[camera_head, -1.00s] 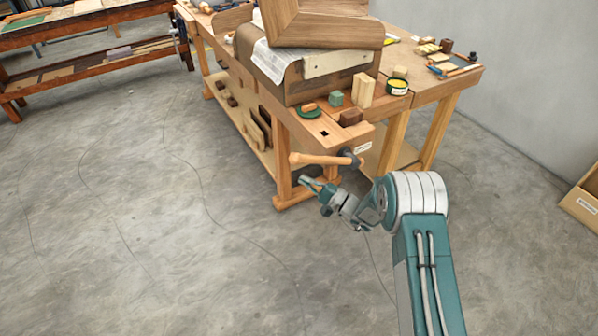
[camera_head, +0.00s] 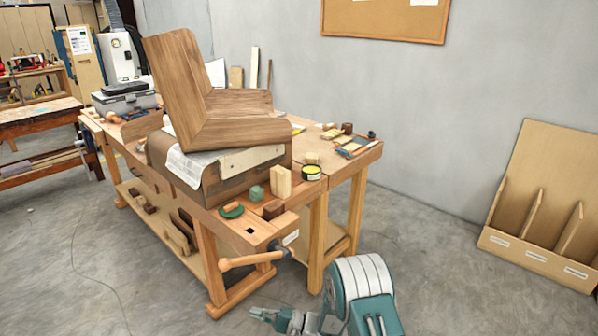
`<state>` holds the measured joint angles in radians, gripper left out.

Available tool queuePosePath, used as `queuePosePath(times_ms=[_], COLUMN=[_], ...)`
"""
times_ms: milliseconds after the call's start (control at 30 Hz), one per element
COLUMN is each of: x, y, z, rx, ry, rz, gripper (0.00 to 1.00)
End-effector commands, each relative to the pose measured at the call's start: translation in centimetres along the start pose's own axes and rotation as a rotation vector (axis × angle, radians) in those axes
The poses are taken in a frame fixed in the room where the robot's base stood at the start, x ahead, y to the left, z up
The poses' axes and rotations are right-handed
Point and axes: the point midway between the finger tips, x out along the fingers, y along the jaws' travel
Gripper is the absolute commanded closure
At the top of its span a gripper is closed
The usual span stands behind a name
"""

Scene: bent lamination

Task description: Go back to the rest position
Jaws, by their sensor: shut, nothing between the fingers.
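My gripper (camera_head: 262,313) is at the bottom of the view, pointing left, with its fingers together and nothing in them. It hangs in front of the near end of the workbench, below the wooden vise handle (camera_head: 246,260), and apart from it. My arm's teal and white links show at the bottom, right of the gripper. The workbench (camera_head: 245,235) carries a bent wooden lamination (camera_head: 235,115) on a dark wooden form (camera_head: 228,182).
A divided wooden rack (camera_head: 540,215) leans against the right wall. Another bench (camera_head: 40,120) stands at the left. The concrete floor between bench and rack is clear.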

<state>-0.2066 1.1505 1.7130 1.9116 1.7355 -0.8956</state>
Motion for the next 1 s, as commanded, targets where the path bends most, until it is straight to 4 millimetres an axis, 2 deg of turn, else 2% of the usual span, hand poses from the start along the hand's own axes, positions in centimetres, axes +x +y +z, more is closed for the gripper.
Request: queuePosePath(times_ms=[33,200,467,667,1000], x=[0.3,1.0,0.3,-1.7,-7.2], y=[-1.7,-5.9,-10.5,-13.0,-16.0], z=[0.9,4.8,11.1,15.8,22.7], rx=[-0.009,-0.013,-0.052,-0.108,-0.252], ry=[-0.025,-0.108,-0.173,-0.169,-0.053], rz=[0.032,0.194,0.471,0.692,1.059], gripper=[1.0,1.0,1.0,1.0,1.0])
